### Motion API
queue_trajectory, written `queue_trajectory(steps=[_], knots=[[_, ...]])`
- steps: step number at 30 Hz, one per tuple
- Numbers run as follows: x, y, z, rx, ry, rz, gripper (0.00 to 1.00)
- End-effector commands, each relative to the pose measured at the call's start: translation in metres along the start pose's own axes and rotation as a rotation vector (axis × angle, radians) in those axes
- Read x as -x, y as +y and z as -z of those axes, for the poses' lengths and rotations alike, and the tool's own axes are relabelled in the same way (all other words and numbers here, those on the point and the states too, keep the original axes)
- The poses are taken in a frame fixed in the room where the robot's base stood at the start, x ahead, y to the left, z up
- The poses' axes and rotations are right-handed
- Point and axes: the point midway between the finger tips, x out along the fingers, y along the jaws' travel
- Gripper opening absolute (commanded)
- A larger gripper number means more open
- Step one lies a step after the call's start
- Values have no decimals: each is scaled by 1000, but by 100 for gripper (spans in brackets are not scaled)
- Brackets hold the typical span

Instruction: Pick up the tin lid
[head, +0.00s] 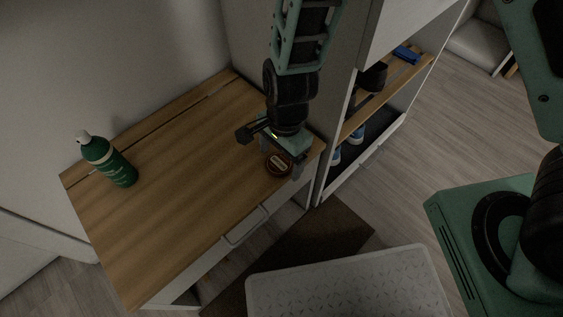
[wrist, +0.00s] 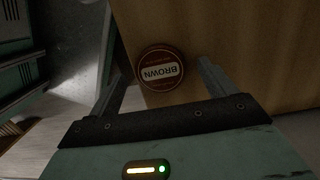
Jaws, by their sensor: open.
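The tin lid (head: 279,162) is a round brown disc with a pale label. It lies on the wooden top of the low cabinet, near its right front corner. In the wrist view my gripper (wrist: 160,75) is open, with one finger on each side of the lid in the picture. I cannot tell how high the fingertips are above the wood.
A tall shelf unit (head: 345,95) rises just right of my gripper, holding shoes and a dark item. A white patterned bench (head: 350,285) stands in front. The middle of the top is clear.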

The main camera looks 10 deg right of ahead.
Motion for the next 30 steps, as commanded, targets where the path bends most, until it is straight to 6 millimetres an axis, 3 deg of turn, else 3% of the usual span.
queue_trajectory(steps=[2,3,8,20,30], knots=[[1,0,0,0,0,1,83],[1,0,0,0,0,0,78],[1,0,0,0,0,0,36],[6,0,-1,1,0,1,35],[68,0,-8,2,0,3,35]])
